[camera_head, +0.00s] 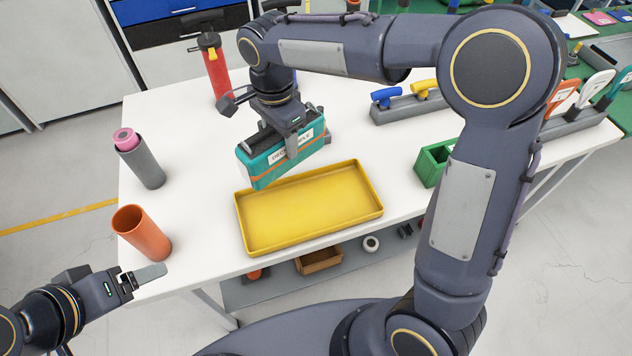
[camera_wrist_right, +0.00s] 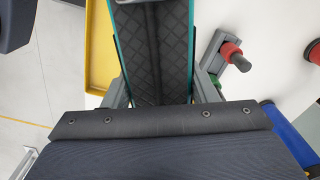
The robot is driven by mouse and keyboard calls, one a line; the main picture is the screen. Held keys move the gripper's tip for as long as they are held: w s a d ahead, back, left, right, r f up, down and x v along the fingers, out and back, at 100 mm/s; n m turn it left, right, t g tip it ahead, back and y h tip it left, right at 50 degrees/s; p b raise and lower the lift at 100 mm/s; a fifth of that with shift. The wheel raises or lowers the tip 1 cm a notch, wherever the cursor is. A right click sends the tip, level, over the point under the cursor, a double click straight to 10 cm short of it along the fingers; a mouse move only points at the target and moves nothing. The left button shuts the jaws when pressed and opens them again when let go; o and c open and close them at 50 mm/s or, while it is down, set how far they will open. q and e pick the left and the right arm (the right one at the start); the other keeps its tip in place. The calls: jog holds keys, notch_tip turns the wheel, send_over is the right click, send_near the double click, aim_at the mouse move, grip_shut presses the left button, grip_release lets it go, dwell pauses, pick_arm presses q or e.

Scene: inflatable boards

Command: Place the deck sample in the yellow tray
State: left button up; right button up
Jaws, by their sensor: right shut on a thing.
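The deck sample (camera_head: 285,156) is a teal block with an orange stripe, a white label and a black quilted top. My right gripper (camera_head: 294,140) is shut on it and holds it tilted, above the back left part of the yellow tray. In the right wrist view the deck sample's quilted face (camera_wrist_right: 153,50) runs between the fingers. The yellow tray (camera_head: 310,238) lies empty on the white table; its rim also shows in the right wrist view (camera_wrist_right: 98,45). My left gripper (camera_head: 140,280) is at the table's front left, away from the tray; its jaw opening cannot be made out.
An orange cup (camera_head: 142,232) and a grey cylinder with a pink roll (camera_head: 142,160) stand left on the table (camera_head: 195,215). A red pump (camera_head: 215,70) stands behind. A green box (camera_head: 434,163) and a grey rack with blue and yellow handles (camera_head: 405,107) stand right of the tray.

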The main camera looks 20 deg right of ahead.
jog(key=shift+s+d+f, duration=0.95)
jog(key=shift+d+f, duration=0.1)
jog(key=shift+f, duration=0.75)
jog(key=shift+s+d+f, duration=1)
jog(key=shift+d+f, duration=0.1)
jog(key=shift+f, duration=0.65)
jog(key=shift+s+d+f, duration=0.95)
jog(key=shift+d+f, duration=0.1)
jog(key=shift+f, duration=0.75)
jog(key=shift+f, duration=0.2)
jog(key=o, duration=1)
jog(key=shift+o, duration=0.2)
jog(key=shift+r, duration=0.15)
